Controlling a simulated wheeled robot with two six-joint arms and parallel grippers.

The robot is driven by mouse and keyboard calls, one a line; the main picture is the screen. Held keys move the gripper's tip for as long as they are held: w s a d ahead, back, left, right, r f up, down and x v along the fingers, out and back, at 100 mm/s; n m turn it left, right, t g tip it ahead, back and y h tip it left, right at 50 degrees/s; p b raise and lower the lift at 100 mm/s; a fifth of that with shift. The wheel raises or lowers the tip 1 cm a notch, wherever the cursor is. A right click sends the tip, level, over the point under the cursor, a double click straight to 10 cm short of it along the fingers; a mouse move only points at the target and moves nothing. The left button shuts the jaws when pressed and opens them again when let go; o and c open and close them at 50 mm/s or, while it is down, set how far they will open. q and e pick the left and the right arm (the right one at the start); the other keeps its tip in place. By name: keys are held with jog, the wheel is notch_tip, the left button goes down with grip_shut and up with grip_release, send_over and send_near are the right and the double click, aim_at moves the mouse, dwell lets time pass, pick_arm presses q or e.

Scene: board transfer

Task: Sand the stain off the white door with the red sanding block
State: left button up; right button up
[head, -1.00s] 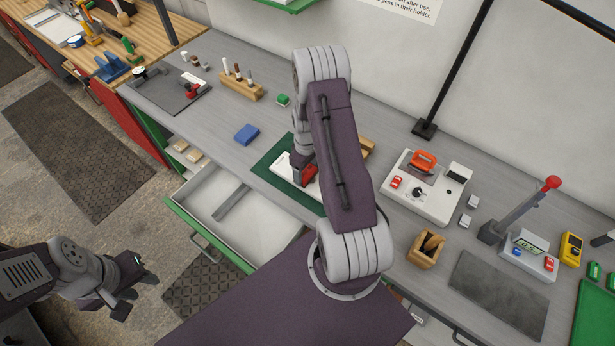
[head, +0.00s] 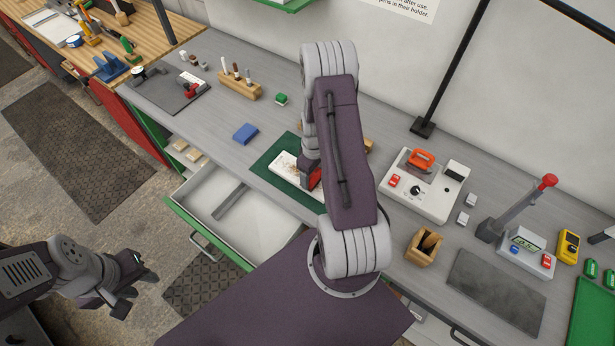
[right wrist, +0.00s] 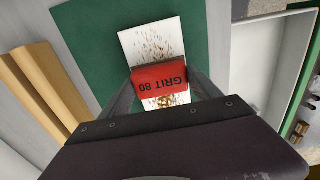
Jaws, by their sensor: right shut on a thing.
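The white door (head: 284,163) lies flat on a green mat (head: 263,171) on the bench. In the right wrist view the door (right wrist: 133,40) carries a speckled brown stain (right wrist: 152,45), which shows on both sides of the block. My right gripper (right wrist: 160,88) is shut on the red sanding block (right wrist: 160,77), marked GRIT 80, and holds it over the door. Whether the block presses on the door I cannot tell. In the head view the block (head: 311,177) is partly hidden by my right arm. My left gripper (head: 131,287) hangs away from the bench; its fingers look apart and empty.
An open drawer (head: 177,206) juts out in front of the mat. A blue block (head: 245,133) lies left of the mat. A wooden block (right wrist: 38,90) lies beside the mat. A white device (head: 436,205) and a wooden holder (head: 425,247) stand to the right.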

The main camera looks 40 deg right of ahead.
jog(key=shift+w+a, duration=0.2)
jog(key=shift+w, duration=0.55)
jog(key=shift+w+a, duration=0.2)
jog(key=shift+w, duration=0.55)
jog(key=shift+w+a+f+b, duration=0.2)
jog(key=shift+w+b, duration=0.2)
jog(key=shift+w, duration=0.25)
jog(key=shift+r, duration=0.1)
notch_tip(320, 180, up, 7)
jog(key=p, duration=0.5)
jog(key=shift+w, duration=0.1)
